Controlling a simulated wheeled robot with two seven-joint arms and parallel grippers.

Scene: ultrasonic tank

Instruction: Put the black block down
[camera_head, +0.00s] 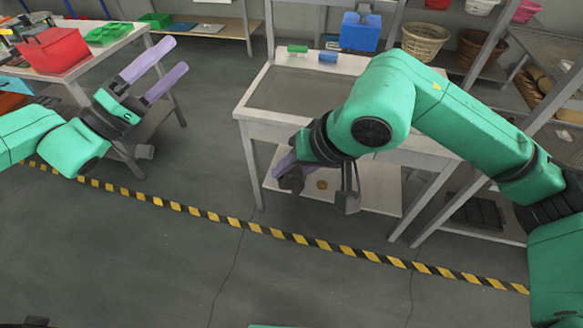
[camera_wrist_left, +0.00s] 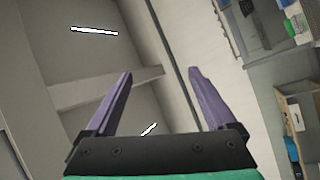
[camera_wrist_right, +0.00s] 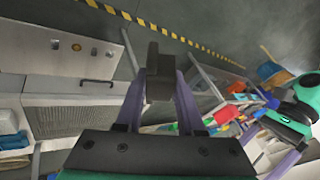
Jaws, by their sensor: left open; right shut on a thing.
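The black block (camera_wrist_right: 159,72) is between the purple fingers of my right gripper in the right wrist view. My right gripper (camera_head: 287,167) is shut on it, held low at the front of the white table (camera_head: 243,112). In the head view the block (camera_head: 292,182) shows as a small dark shape at the fingers, partly hidden by the wrist. I cannot tell whether it touches anything beneath. My left gripper (camera_head: 178,55) is open and empty at the left, beside another table; its spread fingers also show in the left wrist view (camera_wrist_left: 160,74).
The white table has a sunken grey top, with a green block (camera_head: 297,48), a blue block (camera_head: 328,57) and a blue bin (camera_head: 360,33) at its back. A red box (camera_head: 52,52) and green tray (camera_head: 107,33) sit on the left table. The front floor is clear.

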